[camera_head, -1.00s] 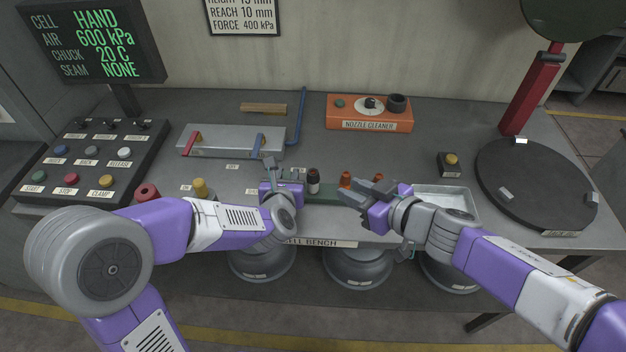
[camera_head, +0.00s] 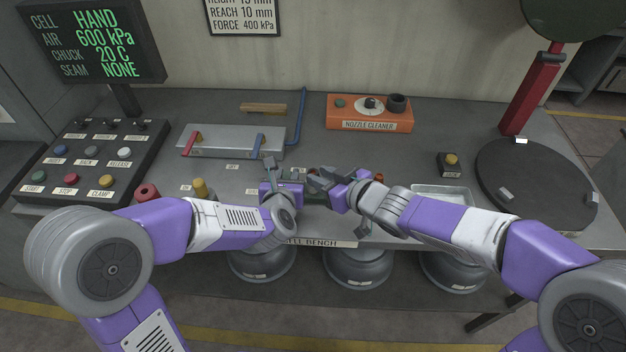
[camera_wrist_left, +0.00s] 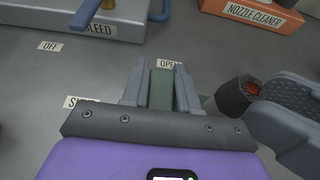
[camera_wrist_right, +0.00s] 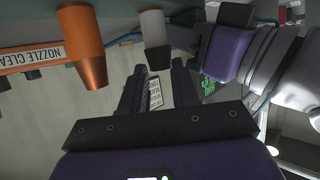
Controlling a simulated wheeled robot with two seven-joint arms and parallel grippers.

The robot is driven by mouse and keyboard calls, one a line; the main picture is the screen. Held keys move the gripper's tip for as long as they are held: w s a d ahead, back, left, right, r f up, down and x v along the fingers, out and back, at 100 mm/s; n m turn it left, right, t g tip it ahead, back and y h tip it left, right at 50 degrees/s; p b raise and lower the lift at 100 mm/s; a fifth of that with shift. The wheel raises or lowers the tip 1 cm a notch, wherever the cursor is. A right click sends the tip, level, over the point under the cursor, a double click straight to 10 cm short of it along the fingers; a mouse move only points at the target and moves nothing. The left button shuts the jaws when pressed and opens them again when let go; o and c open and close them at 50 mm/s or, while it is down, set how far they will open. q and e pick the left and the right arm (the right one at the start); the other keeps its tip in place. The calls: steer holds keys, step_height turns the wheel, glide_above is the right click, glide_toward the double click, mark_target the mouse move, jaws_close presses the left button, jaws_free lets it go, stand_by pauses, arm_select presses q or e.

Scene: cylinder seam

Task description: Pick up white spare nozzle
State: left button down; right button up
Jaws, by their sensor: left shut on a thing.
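The white spare nozzle (camera_wrist_right: 154,28) shows in the right wrist view, which is upside down here. It has a white body and a dark end, and it is just beyond my right fingertips, in line with the gap. My right gripper (camera_wrist_right: 157,78) is open and empty; in the head view (camera_head: 318,180) it largely hides the nozzle. An orange nozzle (camera_wrist_right: 82,45) stands beside it. My left gripper (camera_head: 270,176) is shut on a green block (camera_wrist_left: 161,88). It looks like the green rack's colour, but I cannot tell whether they are joined.
The orange nozzle cleaner (camera_head: 369,113) is at the back. A metal tray (camera_head: 443,191) and a dark round turntable (camera_head: 535,180) are to the right. A grey box with levers (camera_head: 222,141) is behind my left gripper. The front middle is crowded by both arms.

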steer(key=shift+x, duration=1.05)
jaws_close()
steer(key=shift+r, duration=0.15)
steer(key=shift+r, duration=0.25)
steer(key=s+d+r, duration=0.2)
steer(key=s+d, duration=1)
steer(key=shift+s+d+r, duration=0.35)
steer(key=shift+s+d, duration=0.05)
arm_select(q)
steer(key=c, duration=0.8)
jaws_free()
